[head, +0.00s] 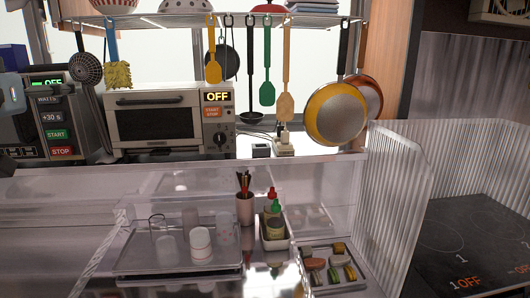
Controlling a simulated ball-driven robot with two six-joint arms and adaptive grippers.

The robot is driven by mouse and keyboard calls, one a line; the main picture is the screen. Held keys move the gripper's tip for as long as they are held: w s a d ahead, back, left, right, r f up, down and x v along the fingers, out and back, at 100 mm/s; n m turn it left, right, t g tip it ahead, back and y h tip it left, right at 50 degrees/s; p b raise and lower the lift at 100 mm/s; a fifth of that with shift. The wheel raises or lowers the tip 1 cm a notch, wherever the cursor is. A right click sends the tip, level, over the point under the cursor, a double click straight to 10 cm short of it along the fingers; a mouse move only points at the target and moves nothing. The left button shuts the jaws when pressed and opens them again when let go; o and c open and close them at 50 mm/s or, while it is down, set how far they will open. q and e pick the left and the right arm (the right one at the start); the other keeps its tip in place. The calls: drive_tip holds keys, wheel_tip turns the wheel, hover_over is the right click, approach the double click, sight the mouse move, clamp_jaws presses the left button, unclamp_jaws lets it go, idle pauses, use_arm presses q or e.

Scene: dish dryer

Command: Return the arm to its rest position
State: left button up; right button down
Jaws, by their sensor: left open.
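My left gripper (13,88) shows only in part at the left edge of the head view, as blue-grey pieces in front of the dark appliance with the green display. It is open, and nothing shows in it. Most of it and its arm are cut off by the picture's edge. It is apart from the tray and the dishes lower down. My right gripper is not in view.
A tray (135,262) carries a clear glass (157,224) and white cups (200,243). A toaster oven (165,120) stands behind. Utensils and pans (336,112) hang from a shelf (150,20). A ribbed clear panel (395,200) borders the cooktop (470,235) at right.

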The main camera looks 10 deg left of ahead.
use_arm(q)
drive_tip(key=s+d+f+g, duration=0.1)
drive_tip(key=s+f+g, duration=0.25)
drive_tip(key=f, duration=0.55)
drive_tip(key=s+d+f+g, duration=0.1)
drive_tip(key=s+f+g, duration=0.3)
drive_tip(key=f, duration=0.5)
drive_tip(key=s+d+f+m+g+h, duration=0.4)
drive_tip(key=s+d+f+g+h, duration=0.1)
drive_tip(key=s+d+f, duration=0.95)
drive_tip(key=s+a+f+g+b, duration=0.1)
drive_tip(key=s+f+b, duration=0.15)
drive_tip(key=f, duration=1.35)
drive_tip(key=s+a+f+g+b, duration=0.1)
drive_tip(key=f+b, duration=0.3)
drive_tip(key=f, duration=1.2)
drive_tip(key=s+a+f+b, duration=0.1)
drive_tip(key=s+f+b, duration=0.4)
drive_tip(key=s+f, duration=1.3)
wheel_tip(320, 180, down, 3)
drive_tip(key=shift+s+g, duration=0.2)
drive_tip(key=shift+g, duration=0.25)
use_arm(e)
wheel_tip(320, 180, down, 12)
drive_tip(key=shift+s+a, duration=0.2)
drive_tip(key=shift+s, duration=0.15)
